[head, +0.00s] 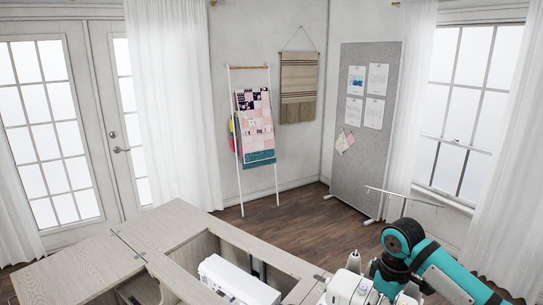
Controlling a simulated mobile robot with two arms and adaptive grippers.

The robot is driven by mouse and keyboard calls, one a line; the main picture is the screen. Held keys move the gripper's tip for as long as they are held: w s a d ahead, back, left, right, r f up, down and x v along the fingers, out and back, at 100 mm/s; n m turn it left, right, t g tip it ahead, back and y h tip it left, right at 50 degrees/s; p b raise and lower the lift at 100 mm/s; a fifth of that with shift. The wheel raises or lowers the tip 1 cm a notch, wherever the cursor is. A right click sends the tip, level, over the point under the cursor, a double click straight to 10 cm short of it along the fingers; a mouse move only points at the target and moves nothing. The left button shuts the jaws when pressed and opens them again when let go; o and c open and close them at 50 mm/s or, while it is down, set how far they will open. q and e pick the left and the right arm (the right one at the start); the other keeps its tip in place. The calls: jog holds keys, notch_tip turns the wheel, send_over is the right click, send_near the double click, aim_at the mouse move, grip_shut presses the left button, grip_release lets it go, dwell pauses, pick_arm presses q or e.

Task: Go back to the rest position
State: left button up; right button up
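My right arm, teal with black joints, comes in at the lower right corner of the head view. Its gripper does not show. My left arm and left gripper are not in the picture. A pale wood sewing cabinet (85,262) fills the bottom of the view, with an open recess in its top. A white sewing machine (240,281) sits in that recess. A second white machine (347,287) stands at the bottom right, right beside my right arm, which partly covers it.
A grey pinboard (346,165) with papers stands at the back right. A white ladder rack (239,166) holds a patchwork quilt (255,120) against the back wall. Glazed doors (50,150) are at left, a window (468,110) at right. Wood floor (300,215) behind the cabinet is clear.

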jog(key=s+a+f+t+y, duration=0.1)
jog(key=s+a+f+y, duration=0.1)
jog(key=s+a+f, duration=1.1)
jog(key=s+d+m+t+h, duration=0.1)
jog(key=s+d+m, duration=0.25)
jog(key=s, duration=0.45)
jog(key=s+d+m+t+h, duration=0.15)
jog(key=s+d, duration=0.25)
jog(key=s, duration=0.4)
notch_tip(320, 180, down, 36)
jog(key=s+r+g+b, duration=0.1)
jog(key=s+g+b, duration=0.1)
jog(key=b, duration=0.7)
pick_arm(q)
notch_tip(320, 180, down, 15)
jog(key=b, duration=0.5)
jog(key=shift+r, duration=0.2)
pick_arm(e)
jog(key=s+d+f, duration=0.3)
jog(key=s+f, duration=1.3)
jog(key=f, duration=0.5)
jog(key=shift+g, duration=0.35)
